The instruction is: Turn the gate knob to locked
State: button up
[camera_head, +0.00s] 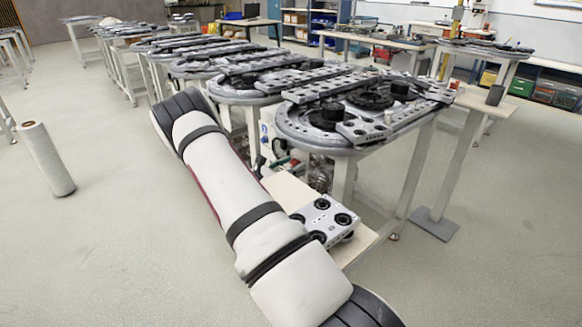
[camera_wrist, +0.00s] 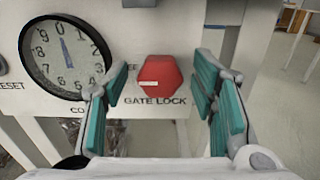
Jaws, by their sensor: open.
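The gate knob (camera_wrist: 160,76) is a red, roughly hexagonal knob with a small pale label on its face. It sits on a white panel (camera_wrist: 135,22) above the words "GATE LOCK". My gripper (camera_wrist: 165,98) is open in the wrist view, with teal finger pads on either side of the knob in the picture. The fingers look apart from the knob, and nothing is between them but the panel and knob behind. In the head view my arm reaches down beside the ring tables, and my gripper and the knob cannot be made out there.
A round dial gauge (camera_wrist: 64,57) is left of the knob, close to my left finger. In the head view a grey oval track table (camera_head: 340,140) stands right of my arm. A grey box with round black parts (camera_head: 325,220) sits on a low shelf. Open floor lies left.

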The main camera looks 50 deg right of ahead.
jog(key=c, duration=1.2)
jog(key=n, duration=0.4)
jog(key=shift+w+n, duration=0.1)
jog(key=shift+n, duration=0.2)
jog(key=n, duration=0.4)
jog(key=shift+f+n, duration=0.1)
jog(key=shift+n, duration=0.2)
jog(key=n, duration=0.4)
jog(key=shift+n, duration=0.3)
jog(key=shift+f+n, duration=0.1)
jog(key=shift+n, duration=2)
